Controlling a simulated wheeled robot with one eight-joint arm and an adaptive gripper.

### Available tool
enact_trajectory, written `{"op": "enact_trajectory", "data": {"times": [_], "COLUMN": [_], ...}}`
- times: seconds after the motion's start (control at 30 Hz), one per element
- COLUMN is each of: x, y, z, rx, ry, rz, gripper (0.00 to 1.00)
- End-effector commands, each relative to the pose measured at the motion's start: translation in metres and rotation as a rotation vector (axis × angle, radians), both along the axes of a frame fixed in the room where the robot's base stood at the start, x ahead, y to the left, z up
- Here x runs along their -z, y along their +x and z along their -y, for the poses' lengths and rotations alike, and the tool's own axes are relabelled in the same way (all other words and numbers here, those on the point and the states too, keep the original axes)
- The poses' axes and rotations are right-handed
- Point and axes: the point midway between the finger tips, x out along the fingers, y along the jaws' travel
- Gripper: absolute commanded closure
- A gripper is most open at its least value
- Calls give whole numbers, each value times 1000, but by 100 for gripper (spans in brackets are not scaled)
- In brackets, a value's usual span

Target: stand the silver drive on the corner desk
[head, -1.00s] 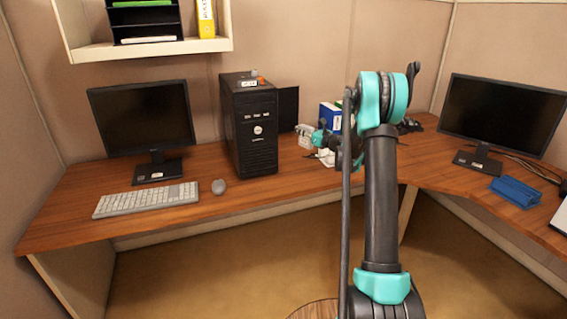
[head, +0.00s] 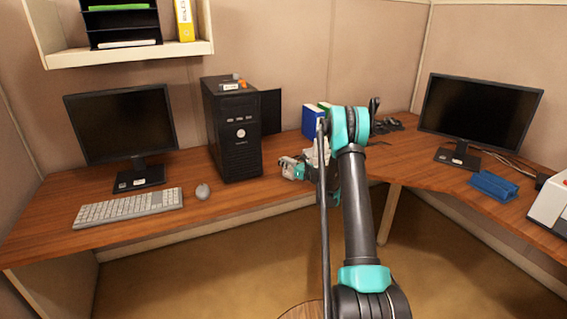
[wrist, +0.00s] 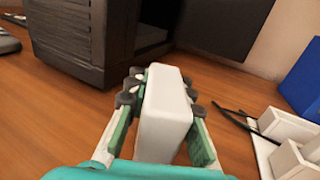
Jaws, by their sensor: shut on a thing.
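The silver drive (wrist: 168,108) is a pale, rounded block, upright between the fingers of my gripper (wrist: 163,92) in the wrist view. My gripper is shut on it, with a finger along each side. In the head view my gripper (head: 293,168) is low over the corner desk (head: 350,170), just right of the black computer tower, and the drive is small and partly hidden by the fingers there. I cannot tell whether the drive's bottom touches the desk.
The black tower (head: 235,130) stands close to the left. A keyboard (head: 128,207), mouse (head: 203,191) and two monitors are farther off. Bare wood lies in front of the tower.

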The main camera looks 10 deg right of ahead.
Motion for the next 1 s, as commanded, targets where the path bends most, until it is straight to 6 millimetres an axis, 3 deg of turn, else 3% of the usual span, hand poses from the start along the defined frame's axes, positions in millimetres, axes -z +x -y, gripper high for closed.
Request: {"op": "enact_trajectory", "data": {"times": [0.33, 0.37, 0.53, 0.9, 1.0], "x": [3, 3, 3, -1, 0], "y": [0, 0, 0, 0, -8], "z": [0, 0, 0, 0, 8], "rx": [0, 0, 0, 0, 1], "ry": [0, 0, 0, 0, 0], "rz": [0, 0, 0, 0, 0], "gripper": [100, 78, 57, 57, 57]}}
